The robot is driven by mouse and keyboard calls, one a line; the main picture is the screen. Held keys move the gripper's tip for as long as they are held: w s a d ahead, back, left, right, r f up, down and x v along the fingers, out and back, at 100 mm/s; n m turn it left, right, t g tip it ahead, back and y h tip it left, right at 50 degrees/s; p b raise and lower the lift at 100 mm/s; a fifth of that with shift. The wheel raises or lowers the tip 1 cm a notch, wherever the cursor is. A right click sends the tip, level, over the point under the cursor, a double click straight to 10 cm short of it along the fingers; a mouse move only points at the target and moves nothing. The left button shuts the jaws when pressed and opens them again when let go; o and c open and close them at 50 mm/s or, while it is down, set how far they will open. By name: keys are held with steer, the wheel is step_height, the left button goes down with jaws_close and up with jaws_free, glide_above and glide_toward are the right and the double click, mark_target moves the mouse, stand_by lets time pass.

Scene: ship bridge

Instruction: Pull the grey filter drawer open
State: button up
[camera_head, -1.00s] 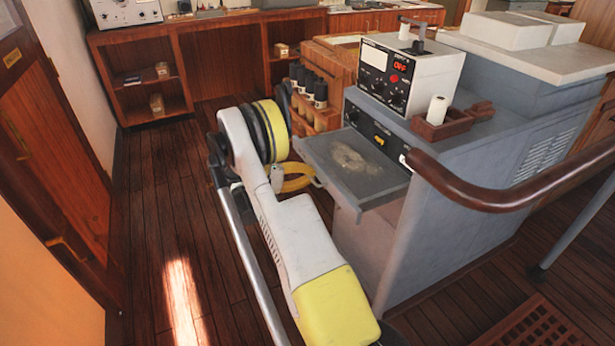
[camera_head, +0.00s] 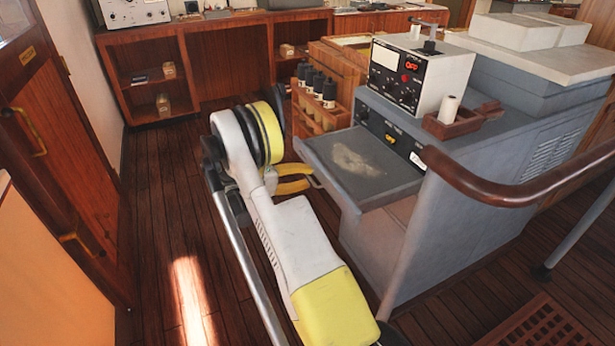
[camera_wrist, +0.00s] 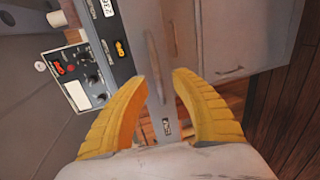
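The grey filter drawer (camera_head: 395,186) sticks out of the left face of the grey console as a flat slab with a pale dusty patch on top. In the wrist view its narrow front shows a slim upright handle (camera_wrist: 154,62) and a small label. My gripper (camera_wrist: 160,78) has two yellow ribbed fingers, spread apart, with the handle between and just past their tips. I cannot tell whether either finger touches it. In the head view the yellow fingers (camera_head: 292,180) are at the drawer's left end, partly hidden by my arm.
A white instrument box (camera_head: 425,75) and a brown tray (camera_head: 452,125) stand on the console. A wooden rack of dark bottles (camera_head: 318,100) is behind the drawer. A brown handrail (camera_head: 490,187) crosses at right. The floor left of my arm is clear.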

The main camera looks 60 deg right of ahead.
steer(key=v, duration=1.1)
steer(key=shift+a, duration=0.25)
steer(key=shift+w+r, duration=0.1)
steer(key=shift+w, duration=0.05)
